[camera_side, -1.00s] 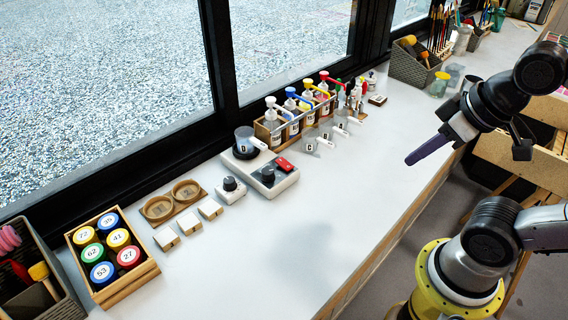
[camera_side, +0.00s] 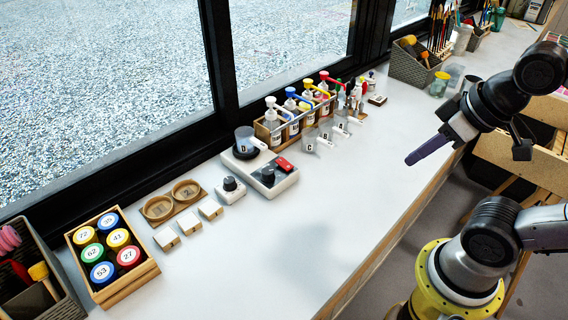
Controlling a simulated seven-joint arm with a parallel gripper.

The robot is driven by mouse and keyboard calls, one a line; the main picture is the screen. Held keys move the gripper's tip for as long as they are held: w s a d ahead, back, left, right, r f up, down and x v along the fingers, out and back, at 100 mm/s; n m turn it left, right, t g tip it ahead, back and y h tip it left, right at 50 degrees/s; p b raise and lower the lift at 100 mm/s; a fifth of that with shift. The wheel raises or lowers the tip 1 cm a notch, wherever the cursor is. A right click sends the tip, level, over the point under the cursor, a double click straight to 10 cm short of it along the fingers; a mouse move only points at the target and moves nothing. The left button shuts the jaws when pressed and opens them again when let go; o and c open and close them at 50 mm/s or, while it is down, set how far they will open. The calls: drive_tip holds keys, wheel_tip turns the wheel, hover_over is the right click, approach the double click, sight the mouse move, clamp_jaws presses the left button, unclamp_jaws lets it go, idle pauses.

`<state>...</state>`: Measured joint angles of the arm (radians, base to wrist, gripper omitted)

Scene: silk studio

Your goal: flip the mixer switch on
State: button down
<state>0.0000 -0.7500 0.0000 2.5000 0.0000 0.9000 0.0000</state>
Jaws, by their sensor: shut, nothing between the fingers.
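The mixer (camera_side: 259,188) is a white unit on the white bench near the window. Its front part carries a black knob (camera_side: 268,174) and a red switch (camera_side: 284,164). A dark round part with a cup labelled D (camera_side: 244,143) sits at its back. I cannot tell from this view which way the switch is set. My gripper (camera_side: 409,161) is shut and empty, its purple fingers pointing left and down. It hangs in the air to the right of the mixer, well apart from it.
A wooden rack of pump bottles (camera_side: 262,133) stands behind the mixer, with several labelled cups (camera_side: 325,143) before it. A small knob unit (camera_side: 231,190) and white blocks (camera_side: 189,223) lie to the left, near a crate of numbered lids (camera_side: 127,286). The bench front is clear.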

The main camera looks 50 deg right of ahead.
drive_tip(key=w+r+m, duration=0.6)
drive_tip(key=m, duration=0.3)
drive_tip(key=m+g, duration=0.5)
drive_tip(key=m, duration=0.4)
hover_over(280, 159)
wheel_tip(280, 159, down, 17)
drive_tip(key=shift+w+r, duration=0.1)
drive_tip(key=shift+r, duration=0.1)
drive_tip(key=shift+g, duration=0.3)
drive_tip(key=shift+f, duration=2.3)
